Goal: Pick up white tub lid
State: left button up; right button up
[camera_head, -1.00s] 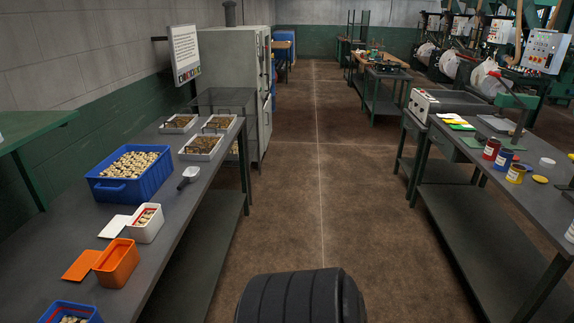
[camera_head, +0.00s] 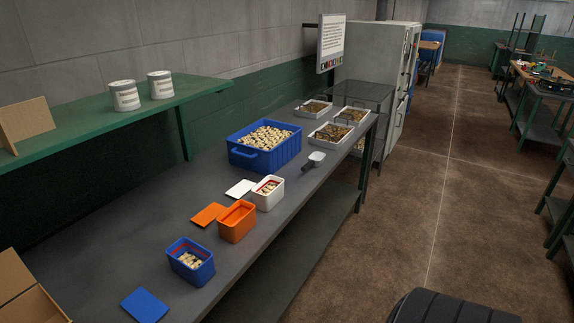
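The white tub lid (camera_head: 239,188) lies flat on the grey workbench (camera_head: 110,215), just left of the white tub (camera_head: 268,193). The white tub is open and holds pale pieces with some red at its inner edge. Neither of my grippers shows in the head view, so their state and distance from the lid cannot be seen.
An orange tub (camera_head: 237,222) with its orange lid (camera_head: 207,214) and a blue tub (camera_head: 191,261) with its blue lid (camera_head: 144,305) stand nearer. A large blue crate (camera_head: 264,146), a scoop (camera_head: 314,161) and white trays (camera_head: 331,133) are behind. A green shelf (camera_head: 120,122) overhangs the left.

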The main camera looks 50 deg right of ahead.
aim_at(238, 191)
jog(key=z, duration=1.45)
